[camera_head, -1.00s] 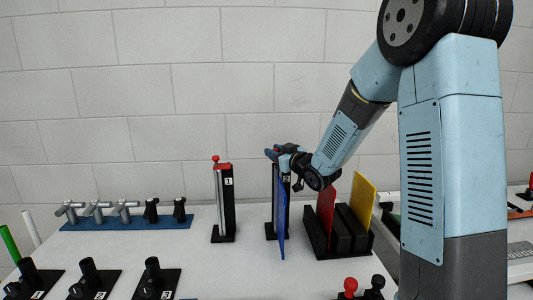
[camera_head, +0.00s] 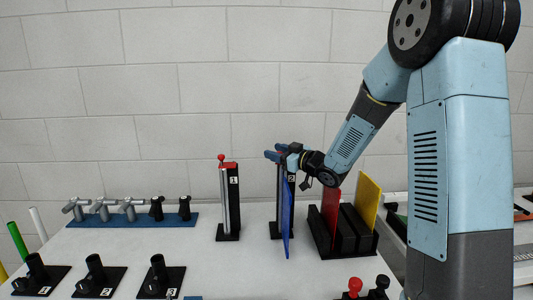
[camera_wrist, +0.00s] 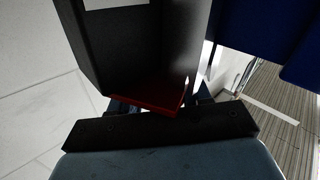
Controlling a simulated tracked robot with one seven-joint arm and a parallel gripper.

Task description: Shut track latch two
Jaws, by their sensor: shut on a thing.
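Track latch two (camera_head: 277,205) is a black upright post with a "2" label, standing on the white table beside a blue panel (camera_head: 286,222). My gripper (camera_head: 276,155) is at the top of this post, shut on its red handle. The wrist view shows the red handle (camera_wrist: 145,92) at the jaws, against the dark post (camera_wrist: 135,50). The fingertips are mostly hidden there, and the jaws cover the handle in the head view. The blue panel also shows at the upper right of the wrist view (camera_wrist: 255,35).
Post one (camera_head: 232,200), with a red knob, stands to the left. A black rack (camera_head: 345,235) with red and yellow panels is close on the right. A blue strip (camera_head: 140,220) with several valves is at the back left. Black stands and knobs line the front.

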